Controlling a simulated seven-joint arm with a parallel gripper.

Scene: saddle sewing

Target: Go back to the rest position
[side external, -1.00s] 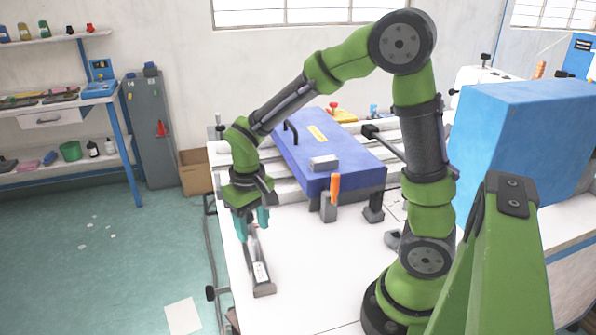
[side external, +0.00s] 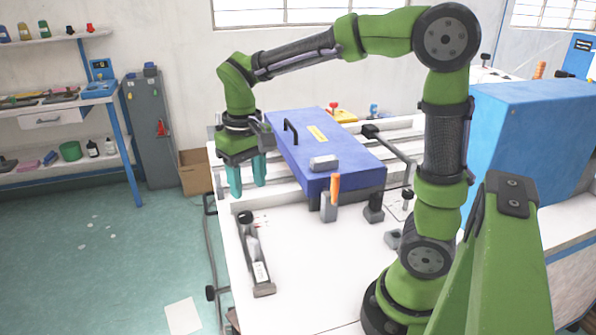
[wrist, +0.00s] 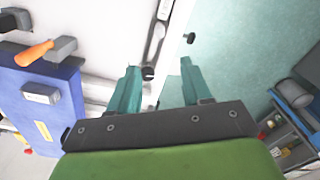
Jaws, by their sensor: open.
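My gripper (side external: 247,178) is raised above the left edge of the white work table (side external: 300,270). Its two teal fingers are apart with nothing between them. In the wrist view the open fingers (wrist: 155,92) point past the table edge, with the floor beyond. A grey elongated holder with white and dark parts (side external: 254,252) lies on the table below and in front of the gripper, apart from it.
A blue box with a black handle (side external: 325,150) stands right of my gripper. An orange-handled tool (side external: 335,190) stands in a grey block before it. A large blue machine (side external: 525,140) is at the right. The table's front middle is clear.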

